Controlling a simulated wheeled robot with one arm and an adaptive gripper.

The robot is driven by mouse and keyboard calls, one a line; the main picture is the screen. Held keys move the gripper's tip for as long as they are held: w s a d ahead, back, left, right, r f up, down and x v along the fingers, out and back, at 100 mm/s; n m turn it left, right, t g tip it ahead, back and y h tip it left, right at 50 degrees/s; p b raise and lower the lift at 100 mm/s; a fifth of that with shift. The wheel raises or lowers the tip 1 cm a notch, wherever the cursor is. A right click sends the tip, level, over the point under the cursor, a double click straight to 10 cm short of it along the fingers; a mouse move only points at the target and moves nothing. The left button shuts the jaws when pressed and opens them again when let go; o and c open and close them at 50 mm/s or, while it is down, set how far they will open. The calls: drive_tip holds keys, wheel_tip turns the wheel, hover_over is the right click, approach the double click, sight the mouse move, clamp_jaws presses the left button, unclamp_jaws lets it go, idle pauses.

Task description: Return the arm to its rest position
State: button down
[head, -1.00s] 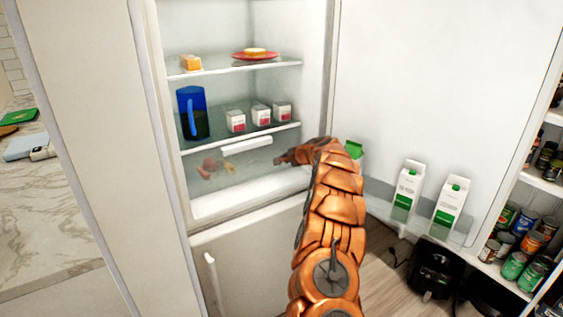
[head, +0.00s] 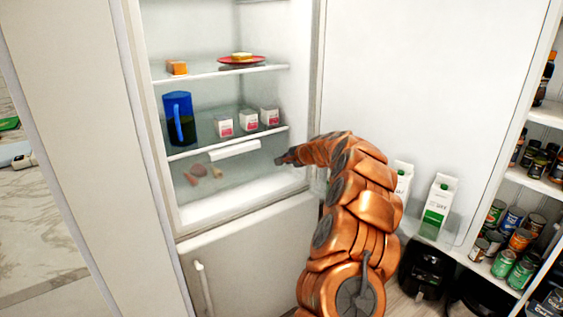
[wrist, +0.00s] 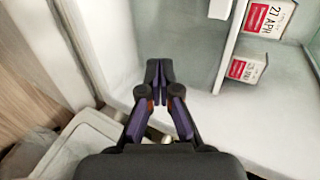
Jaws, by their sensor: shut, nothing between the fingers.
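My copper arm (head: 350,200) reaches up from the bottom of the head view and bends left toward the open fridge (head: 215,205). My gripper (head: 281,160) is at the end of the arm, at the right side of the fridge opening, level with the bottom compartment. In the wrist view my gripper (wrist: 159,68) has its fingertips together with nothing between them. The pale fridge wall and shelf edge lie beyond the fingertips.
The fridge door (head: 415,90) stands open on the right, with milk cartons (head: 438,205) in its rack. Shelves hold a blue pitcher (head: 179,118), small cartons (head: 248,120) and a red plate (head: 241,60). Pantry cans (head: 512,240) and a black appliance (head: 427,268) are at right.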

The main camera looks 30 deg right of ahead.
drive_tip(key=shift+s+r, duration=0.1)
drive_tip(key=shift+s, duration=0.2)
drive_tip(key=s+a+r+n+g+y+p, duration=0.1)
drive_tip(key=s+a+r+n+y, duration=0.15)
drive_tip(key=a, duration=0.65)
drive_tip(key=s+a+r+n+g+y+p, duration=0.1)
drive_tip(key=s+a+r+n+g, duration=0.2)
drive_tip(key=a, duration=0.6)
drive_tip(key=s+a+r+n+y+p, duration=0.1)
drive_tip(key=s+a+r+n+y, duration=0.2)
drive_tip(key=a, duration=0.6)
drive_tip(key=s+a+r+n+g+h+p, duration=0.1)
drive_tip(key=s+a+n+g, duration=0.2)
drive_tip(key=s+a, duration=0.6)
drive_tip(key=s+a+n+g+h+p, duration=0.2)
drive_tip(key=s+a+n+g, duration=0.1)
drive_tip(key=s, duration=1.5)
drive_tip(key=s+d+f+n+g+h+p, duration=0.1)
drive_tip(key=s+d+g+h, duration=0.1)
drive_tip(key=s, duration=0.9)
drive_tip(key=s+d+f+n+g+h+p, duration=0.1)
drive_tip(key=s+d, duration=0.3)
drive_tip(key=s, duration=0.7)
drive_tip(key=shift+s+f+n+g+h+p, duration=0.2)
drive_tip(key=shift+f+n+g+h+p, duration=0.15)
drive_tip(key=shift+f+h, duration=0.35)
